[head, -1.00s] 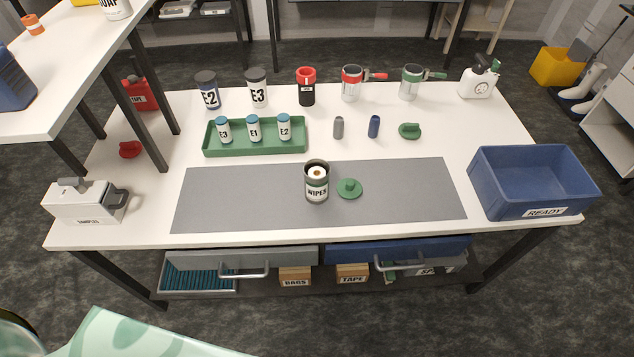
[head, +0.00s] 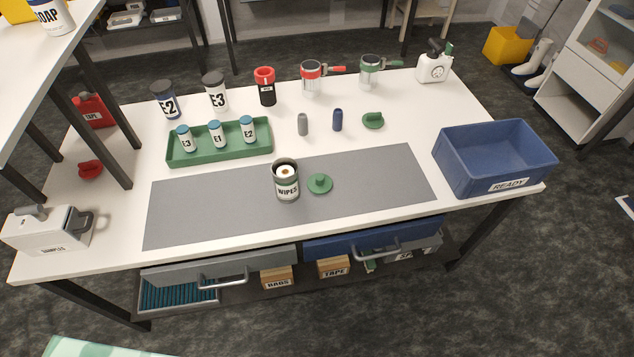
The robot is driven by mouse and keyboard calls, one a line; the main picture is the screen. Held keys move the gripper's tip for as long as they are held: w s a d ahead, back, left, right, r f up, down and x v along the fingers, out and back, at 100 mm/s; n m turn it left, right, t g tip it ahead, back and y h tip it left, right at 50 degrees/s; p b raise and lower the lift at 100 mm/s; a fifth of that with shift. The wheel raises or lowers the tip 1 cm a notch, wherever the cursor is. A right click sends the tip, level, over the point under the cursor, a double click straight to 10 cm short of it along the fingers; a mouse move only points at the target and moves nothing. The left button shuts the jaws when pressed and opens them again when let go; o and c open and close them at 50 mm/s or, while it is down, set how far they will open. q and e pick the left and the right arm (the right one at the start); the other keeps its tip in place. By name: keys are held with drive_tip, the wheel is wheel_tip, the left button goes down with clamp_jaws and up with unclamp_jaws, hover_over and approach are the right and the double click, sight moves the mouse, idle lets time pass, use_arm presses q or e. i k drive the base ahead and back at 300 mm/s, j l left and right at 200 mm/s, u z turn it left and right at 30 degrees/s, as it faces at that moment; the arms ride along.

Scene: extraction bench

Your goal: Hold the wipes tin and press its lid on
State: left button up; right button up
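The wipes tin (head: 287,187) stands upright and open on the grey mat (head: 390,182). It has a white label reading WIPES, and a white roll shows inside its dark rim. A round green lid (head: 320,185) with a knob lies flat on the mat just right of the tin, apart from it. Neither of my grippers shows in the head view.
A green tray (head: 181,160) with several labelled bottles stands behind the mat. A blue READY bin (head: 490,165) is at the right, and a white SAMPLES box (head: 45,232) at the left edge. Two drawers below the front edge are partly open.

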sight(287, 189)
drive_tip(key=u, duration=0.25)
drive_tip(key=i+l+u, duration=0.15)
drive_tip(key=l+u, duration=0.3)
drive_tip(key=l, duration=0.15)
drive_tip(key=l+u, duration=0.4)
drive_tip(key=l, duration=0.8)
drive_tip(key=i+l+u, duration=0.1)
drive_tip(key=l, duration=0.5)
